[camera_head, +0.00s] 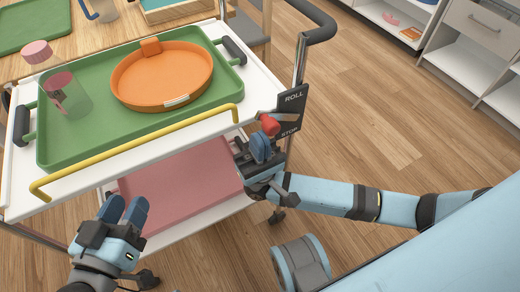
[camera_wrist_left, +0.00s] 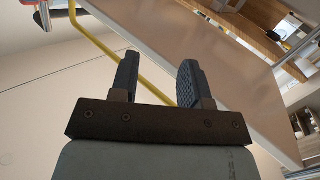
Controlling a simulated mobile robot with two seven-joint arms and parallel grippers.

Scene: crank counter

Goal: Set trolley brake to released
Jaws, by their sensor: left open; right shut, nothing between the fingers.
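The trolley brake (camera_head: 291,111) is a dark plate at the trolley's right corner in the head view, marked ROLL above and STOP below. Its red lever knob (camera_head: 269,124) sits left of the plate, nearer the height of STOP. My right gripper (camera_head: 262,148) is shut and empty, just below the knob. I cannot tell whether it touches the lever, whose lower part is hidden. My left gripper (camera_head: 125,208) is open and empty, in front of the trolley's lower left. Its two spread fingers also show in the left wrist view (camera_wrist_left: 159,70).
A pink tray (camera_head: 180,182) lies on the lower shelf. Wooden floor (camera_head: 380,110) is free at right.

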